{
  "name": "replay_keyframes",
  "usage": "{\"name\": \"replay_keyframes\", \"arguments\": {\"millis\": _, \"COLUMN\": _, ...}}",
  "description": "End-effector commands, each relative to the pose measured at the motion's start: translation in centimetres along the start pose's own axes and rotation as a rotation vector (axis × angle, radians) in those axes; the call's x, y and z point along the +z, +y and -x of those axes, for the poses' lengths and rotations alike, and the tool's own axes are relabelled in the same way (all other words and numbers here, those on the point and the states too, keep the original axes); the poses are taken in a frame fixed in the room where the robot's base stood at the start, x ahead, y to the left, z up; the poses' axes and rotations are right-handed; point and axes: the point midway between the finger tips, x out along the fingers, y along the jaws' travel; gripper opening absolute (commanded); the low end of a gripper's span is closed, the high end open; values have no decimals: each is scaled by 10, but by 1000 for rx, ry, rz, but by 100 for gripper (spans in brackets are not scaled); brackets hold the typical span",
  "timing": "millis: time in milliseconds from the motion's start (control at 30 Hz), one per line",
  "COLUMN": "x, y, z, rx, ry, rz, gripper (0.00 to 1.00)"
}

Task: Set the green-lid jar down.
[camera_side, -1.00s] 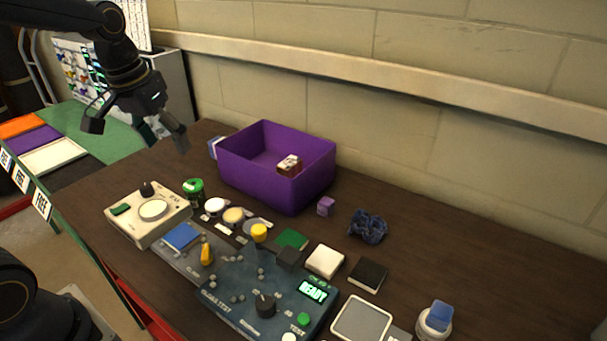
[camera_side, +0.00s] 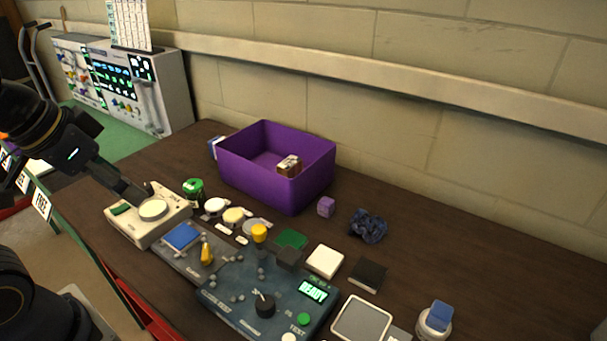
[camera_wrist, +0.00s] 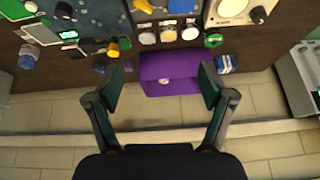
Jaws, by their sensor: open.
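The green-lid jar (camera_side: 193,189) stands upright on the dark table, between the beige dial box and the purple bin. It also shows in the wrist view (camera_wrist: 213,40), near the top, right of the purple bin. My gripper (camera_wrist: 161,74) is open, with nothing between its fingers and a wide gap between them. In the side view my gripper (camera_side: 100,172) is at the left, apart from the jar, with one finger overlapping the beige box in the picture.
The purple bin (camera_side: 245,180) holds a small brown-and-white box (camera_side: 289,165). The beige box (camera_side: 128,231) is left of the jar. Several round pale-topped items (camera_side: 233,215) are close on its right. A control panel (camera_side: 235,298) fills the front.

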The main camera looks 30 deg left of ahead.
Motion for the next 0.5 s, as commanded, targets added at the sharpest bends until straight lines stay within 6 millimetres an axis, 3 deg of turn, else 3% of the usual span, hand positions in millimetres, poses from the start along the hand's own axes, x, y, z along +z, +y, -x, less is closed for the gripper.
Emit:
{"name": "replay_keyframes", "arguments": {"millis": 100, "x": -11, "y": -26, "z": 15, "rx": -85, "ry": -66, "rz": -191, "gripper": 81}}
{"name": "replay_keyframes", "arguments": {"millis": 233, "x": -30, "y": -48, "z": 10, "rx": -138, "ry": -228, "rz": -400, "gripper": 81}}
{"name": "replay_keyframes", "arguments": {"millis": 367, "x": -55, "y": -65, "z": -6, "rx": -182, "ry": -416, "rz": -618, "gripper": 81}}
{"name": "replay_keyframes", "arguments": {"millis": 500, "x": -88, "y": -74, "z": -38, "rx": -239, "ry": -650, "rz": -869, "gripper": 81}}
